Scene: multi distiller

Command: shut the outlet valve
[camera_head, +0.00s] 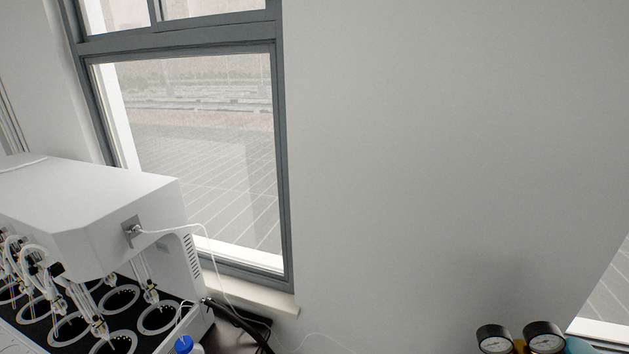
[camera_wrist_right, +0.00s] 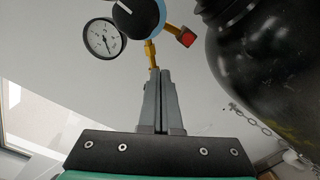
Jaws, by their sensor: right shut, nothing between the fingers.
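A brass regulator (camera_wrist_right: 151,57) shows above my right gripper (camera_wrist_right: 161,73) in the right wrist view. It carries a round white-faced gauge (camera_wrist_right: 104,37), a black knob with a white line (camera_wrist_right: 138,17) and a brass side stub with a red end (camera_wrist_right: 187,38). Which part is the outlet valve, I cannot tell. My right gripper is shut and empty, its fingertips just below the regulator in the picture; whether they touch it is unclear. In the head view two dark-rimmed gauges (camera_head: 545,338) show at the bottom edge. My left gripper is not in view.
A large black cylinder (camera_wrist_right: 270,65) with a chain (camera_wrist_right: 250,118) stands right of my gripper in the right wrist view. In the head view a white distiller (camera_head: 110,205) with glassware stands at left, under a window (camera_head: 195,150). The wall at right is bare.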

